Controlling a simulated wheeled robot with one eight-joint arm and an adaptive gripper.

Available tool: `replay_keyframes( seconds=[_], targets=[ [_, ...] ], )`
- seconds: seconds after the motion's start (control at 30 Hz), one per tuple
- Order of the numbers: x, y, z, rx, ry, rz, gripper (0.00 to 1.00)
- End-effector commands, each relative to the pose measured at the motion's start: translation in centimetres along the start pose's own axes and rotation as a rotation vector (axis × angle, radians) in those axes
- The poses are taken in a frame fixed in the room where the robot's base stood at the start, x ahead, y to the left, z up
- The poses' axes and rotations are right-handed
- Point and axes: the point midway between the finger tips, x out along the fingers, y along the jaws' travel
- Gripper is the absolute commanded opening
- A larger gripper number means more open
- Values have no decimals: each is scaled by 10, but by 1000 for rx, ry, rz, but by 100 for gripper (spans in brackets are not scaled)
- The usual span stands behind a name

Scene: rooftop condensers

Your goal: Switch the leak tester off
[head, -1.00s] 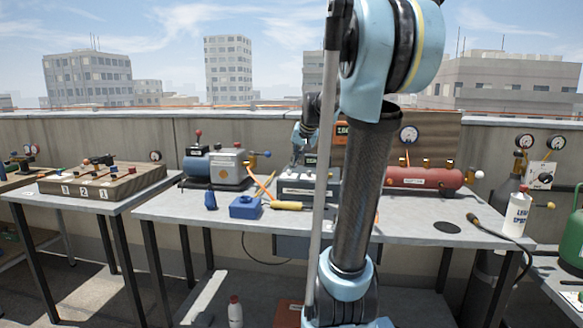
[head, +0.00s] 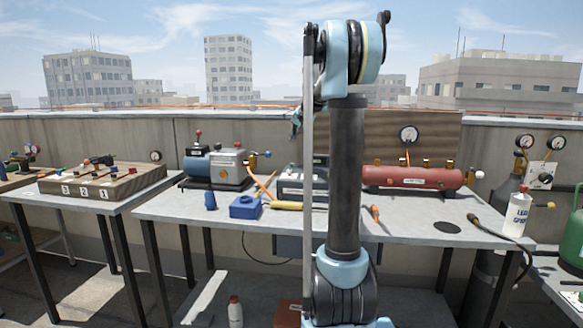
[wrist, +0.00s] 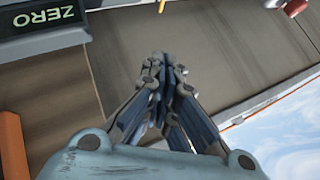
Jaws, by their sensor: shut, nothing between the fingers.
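The leak tester appears to be the grey box (head: 292,187) in the middle of the bench. My arm hides its right part, and no switch on it can be made out in the head view. In the wrist view a dark panel edge (wrist: 70,40) with a ZERO label shows at the upper left, apart from the fingers. My gripper (head: 295,122) is above and behind the box in the head view, partly hidden by my arm. In the wrist view my gripper (wrist: 165,65) is shut and empty, with its fingertips together in front of the parapet wall.
A vacuum pump (head: 225,168), a blue block (head: 245,207) and a yellow-handled tool (head: 287,205) lie to the left. A red cylinder (head: 412,177) with a gauge, an orange-handled tool (head: 375,214) and a white bottle (head: 517,214) are to the right.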

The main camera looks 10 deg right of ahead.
Motion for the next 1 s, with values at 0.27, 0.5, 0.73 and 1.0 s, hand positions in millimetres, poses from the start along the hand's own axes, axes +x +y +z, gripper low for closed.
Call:
replay_keyframes(
  seconds=[0.27, 0.5, 0.73, 1.0],
  targets=[
    [7, 5, 5, 0, -1, 0, 0],
    [25, 19, 19, 0, -1, 0, 0],
    [44, 32, 32, 0, -1, 0, 0],
    [58, 43, 43, 0, -1, 0, 0]
  ],
)
